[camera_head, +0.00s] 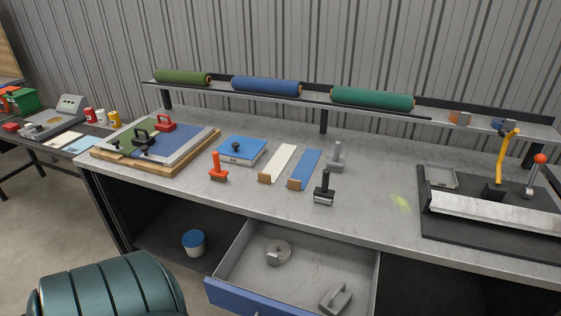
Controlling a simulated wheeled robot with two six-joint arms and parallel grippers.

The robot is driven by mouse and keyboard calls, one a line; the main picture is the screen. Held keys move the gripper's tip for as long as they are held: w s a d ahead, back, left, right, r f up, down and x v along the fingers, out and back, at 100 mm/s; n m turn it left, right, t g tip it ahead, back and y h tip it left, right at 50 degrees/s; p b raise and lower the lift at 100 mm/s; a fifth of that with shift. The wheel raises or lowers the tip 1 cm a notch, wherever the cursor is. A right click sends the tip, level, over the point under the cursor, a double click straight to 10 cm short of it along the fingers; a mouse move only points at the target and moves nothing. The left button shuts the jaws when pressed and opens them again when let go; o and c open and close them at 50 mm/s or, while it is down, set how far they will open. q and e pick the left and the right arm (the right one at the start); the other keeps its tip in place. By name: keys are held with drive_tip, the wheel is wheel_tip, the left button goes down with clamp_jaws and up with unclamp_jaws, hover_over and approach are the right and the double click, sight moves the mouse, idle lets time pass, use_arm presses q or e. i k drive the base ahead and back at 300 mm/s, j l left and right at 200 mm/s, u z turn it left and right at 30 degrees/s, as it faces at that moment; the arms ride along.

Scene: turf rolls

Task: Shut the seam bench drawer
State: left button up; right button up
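The seam bench (370,205) has a grey top and fills the middle of the head view. Its drawer (315,268) is pulled out below the front edge, with a blue front panel (235,298) that is partly cut off at the bottom of the picture. Inside the drawer lie a grey tape roll (277,251) and a grey handled tool (336,299). Neither of my grippers shows in this view.
A dark green ribbed rounded object (108,290) is at bottom left, near the drawer front. A blue-lidded tub (194,243) stands on the shelf under the bench. Tools, strips and a framed board (207,137) lie on top. Turf rolls (372,98) rest on the rear rack.

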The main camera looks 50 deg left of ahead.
sight(244, 283)
drive_tip(key=u, duration=1.45)
